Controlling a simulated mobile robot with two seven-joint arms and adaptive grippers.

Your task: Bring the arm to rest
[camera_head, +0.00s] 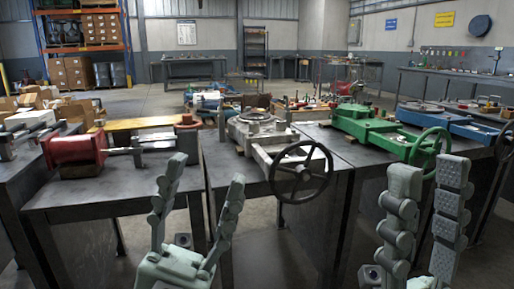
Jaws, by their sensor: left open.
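My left gripper (204,168) is in the lower middle of the head view, in front of the dark metal tables. Its two grey-green fingers stand up and spread apart, with nothing between them. My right gripper (430,172) is at the lower right, also pointing up. Its two thick fingers stand side by side with a clear gap between them, and no object shows in the gap. Neither gripper visibly holds anything. The lower parts of both arms are cut off by the bottom edge.
A grey machine with a dark handwheel (300,171) overhangs the middle table's front edge. A green machine (372,128) with a green handwheel stands to the right. Racks with boxes (95,30) stand far behind.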

